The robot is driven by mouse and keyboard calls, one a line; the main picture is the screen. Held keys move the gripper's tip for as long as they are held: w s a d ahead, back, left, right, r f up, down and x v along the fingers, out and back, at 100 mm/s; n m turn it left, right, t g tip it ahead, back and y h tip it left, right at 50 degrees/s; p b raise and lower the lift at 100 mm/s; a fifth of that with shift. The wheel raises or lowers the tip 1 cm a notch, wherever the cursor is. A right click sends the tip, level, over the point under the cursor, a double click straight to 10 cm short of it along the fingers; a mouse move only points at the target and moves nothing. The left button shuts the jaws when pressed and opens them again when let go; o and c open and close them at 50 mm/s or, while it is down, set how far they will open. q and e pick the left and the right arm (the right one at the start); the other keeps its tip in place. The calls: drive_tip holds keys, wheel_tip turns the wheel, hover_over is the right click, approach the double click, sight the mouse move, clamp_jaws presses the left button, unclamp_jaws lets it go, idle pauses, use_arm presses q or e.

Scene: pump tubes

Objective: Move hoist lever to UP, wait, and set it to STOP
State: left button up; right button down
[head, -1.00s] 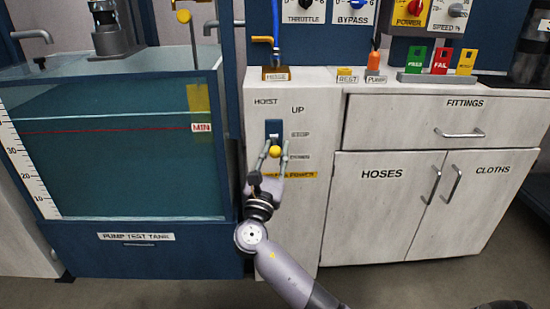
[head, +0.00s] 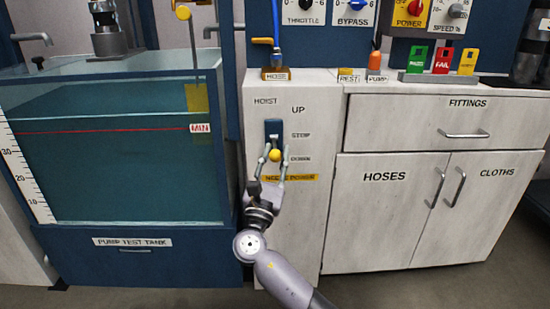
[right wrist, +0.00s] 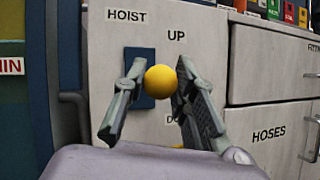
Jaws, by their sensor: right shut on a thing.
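The hoist lever ends in a yellow ball knob (head: 275,155) in front of a dark blue plate (head: 273,127) on the white cabinet. My right gripper (head: 275,150) comes up from below and is shut on the knob, one finger on each side. In the right wrist view the knob (right wrist: 161,82) sits between the fingertips of my right gripper (right wrist: 160,78). In the head view the knob appears level with the DOWN label (head: 300,158), below the STOP label (head: 300,135) and UP label (head: 298,110). It sticks out, so its exact setting is unclear. My left gripper is out of view.
The pump test tank (head: 130,180) stands left of the hoist panel, with water near its red MIN line. A hose fitting (head: 275,73) and coloured tags (head: 441,60) are on the counter above.

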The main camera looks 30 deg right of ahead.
drive_tip(key=c, duration=1.3)
unclamp_jaws()
drive_tip(key=shift+s+a+f, duration=0.1)
drive_tip(key=shift+a+f, duration=0.05)
drive_tip(key=v, duration=1.1)
drive_tip(key=shift+s+a, duration=0.15)
drive_tip(key=shift+s, duration=0.05)
drive_tip(key=shift+f, duration=0.1)
